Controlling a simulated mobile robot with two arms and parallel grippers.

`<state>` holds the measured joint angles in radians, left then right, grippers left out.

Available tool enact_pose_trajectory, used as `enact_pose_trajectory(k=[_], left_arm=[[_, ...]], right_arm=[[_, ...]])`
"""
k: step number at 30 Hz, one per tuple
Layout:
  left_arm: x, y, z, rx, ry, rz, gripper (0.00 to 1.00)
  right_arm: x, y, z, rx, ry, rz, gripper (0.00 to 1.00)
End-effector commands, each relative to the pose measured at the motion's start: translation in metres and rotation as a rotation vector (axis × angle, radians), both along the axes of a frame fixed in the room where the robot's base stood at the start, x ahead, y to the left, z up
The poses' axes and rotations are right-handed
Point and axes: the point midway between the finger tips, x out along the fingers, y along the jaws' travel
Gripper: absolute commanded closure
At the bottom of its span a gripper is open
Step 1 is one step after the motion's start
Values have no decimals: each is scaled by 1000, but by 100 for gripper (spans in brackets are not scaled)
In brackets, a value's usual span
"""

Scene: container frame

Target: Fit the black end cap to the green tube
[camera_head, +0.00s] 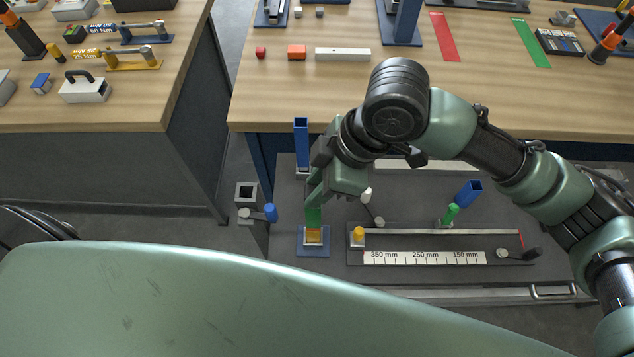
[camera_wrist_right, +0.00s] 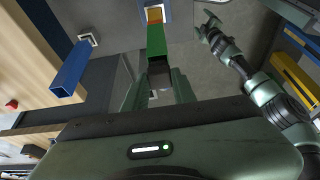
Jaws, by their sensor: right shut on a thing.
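The green tube (camera_head: 314,216) stands upright, its lower end in an orange-yellow piece (camera_head: 313,236) on a small blue plate (camera_head: 313,250). In the wrist view the green tube (camera_wrist_right: 156,40) runs away from my right gripper (camera_wrist_right: 160,80) to the orange piece (camera_wrist_right: 154,15). In the head view the right gripper (camera_head: 316,190) is directly above the tube. It is shut on a small dark piece (camera_wrist_right: 160,69), apparently the black end cap, at the tube's upper end. The fingers partly hide it, and whether it is seated cannot be told. My left gripper (camera_wrist_right: 208,27) shows small in the wrist view; its jaws are unclear.
A blue square tube (camera_head: 301,142) stands behind my right gripper. A square grey socket (camera_head: 246,192) and a blue-knobbed lever (camera_head: 270,212) are to the left. To the right is a ruler strip (camera_head: 424,257) with a yellow knob (camera_head: 358,233). The wooden bench (camera_head: 290,95) lies behind.

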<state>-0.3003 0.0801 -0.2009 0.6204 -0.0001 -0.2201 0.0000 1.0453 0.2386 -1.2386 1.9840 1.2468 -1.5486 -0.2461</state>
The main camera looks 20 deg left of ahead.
Motion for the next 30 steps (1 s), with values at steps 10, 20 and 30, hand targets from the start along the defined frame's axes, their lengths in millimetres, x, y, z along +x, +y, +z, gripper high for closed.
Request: enact_pose_trajectory(k=[10,20,30], left_arm=[[0,0,-2,0,0,0,22],[0,0,-3,1,0,1,22],[0,1,-4,1,0,1,22]], right_arm=[[0,0,-5,0,0,0,100],[0,0,-10,0,0,0,100],[0,0,-15,0,0,0,100]])
